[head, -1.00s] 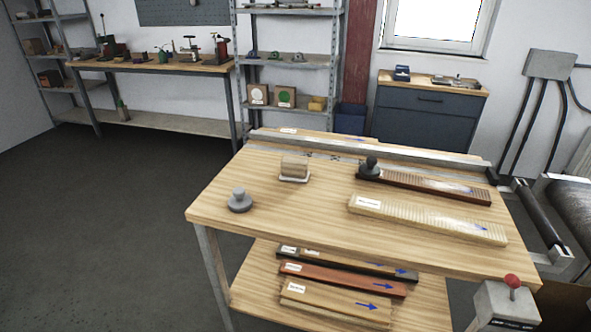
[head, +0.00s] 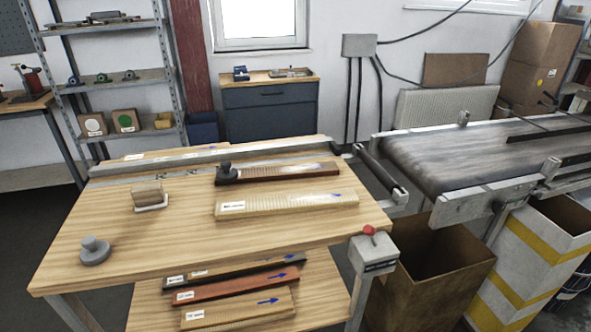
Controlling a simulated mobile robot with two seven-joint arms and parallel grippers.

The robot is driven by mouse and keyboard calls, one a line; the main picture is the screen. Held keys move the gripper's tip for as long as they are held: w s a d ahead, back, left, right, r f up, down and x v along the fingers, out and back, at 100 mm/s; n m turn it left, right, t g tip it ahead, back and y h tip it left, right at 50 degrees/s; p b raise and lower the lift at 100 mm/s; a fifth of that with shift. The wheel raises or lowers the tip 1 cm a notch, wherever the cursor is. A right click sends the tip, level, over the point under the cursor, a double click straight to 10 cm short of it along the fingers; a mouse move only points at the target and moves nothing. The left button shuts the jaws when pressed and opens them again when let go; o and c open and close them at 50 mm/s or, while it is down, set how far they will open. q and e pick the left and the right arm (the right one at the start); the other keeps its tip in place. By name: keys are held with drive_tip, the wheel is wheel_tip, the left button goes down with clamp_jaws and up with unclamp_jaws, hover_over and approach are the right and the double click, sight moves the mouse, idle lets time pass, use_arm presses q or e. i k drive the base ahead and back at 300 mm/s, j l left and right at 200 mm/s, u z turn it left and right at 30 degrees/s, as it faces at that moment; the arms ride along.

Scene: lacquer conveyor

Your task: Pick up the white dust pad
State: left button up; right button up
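The white dust pad (head: 152,208) appears to be the thin white layer under a wooden block (head: 147,192), on the left part of the wooden table (head: 180,240). It lies flat, and the block covers most of it. A grey round piece with a knob (head: 94,251) stands near the table's left front corner. A dark knobbed piece (head: 227,173) sits on the left end of a reddish-brown slatted board (head: 285,172). A pale slatted board (head: 285,205) with a white label lies in front of it. Neither of my grippers is in view.
A metal rail (head: 210,153) runs along the table's back edge. A control box with a red knob (head: 369,232) is at the right front corner. A conveyor (head: 440,150) and open bins (head: 435,265) stand to the right. Labelled boards (head: 230,295) lie on the lower shelf.

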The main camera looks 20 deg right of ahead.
sight(147, 197)
drive_tip(key=z, duration=0.5)
drive_tip(key=k+j+z, duration=0.1)
drive_tip(key=j+z, duration=0.3)
drive_tip(key=k+j+z, duration=0.1)
drive_tip(key=j+z, duration=0.2)
drive_tip(key=z, duration=0.15)
drive_tip(key=k+j+z, duration=0.15)
drive_tip(key=j, duration=0.25)
drive_tip(key=k+j+z, duration=0.15)
drive_tip(key=k+j, duration=0.5)
drive_tip(key=j, duration=0.2)
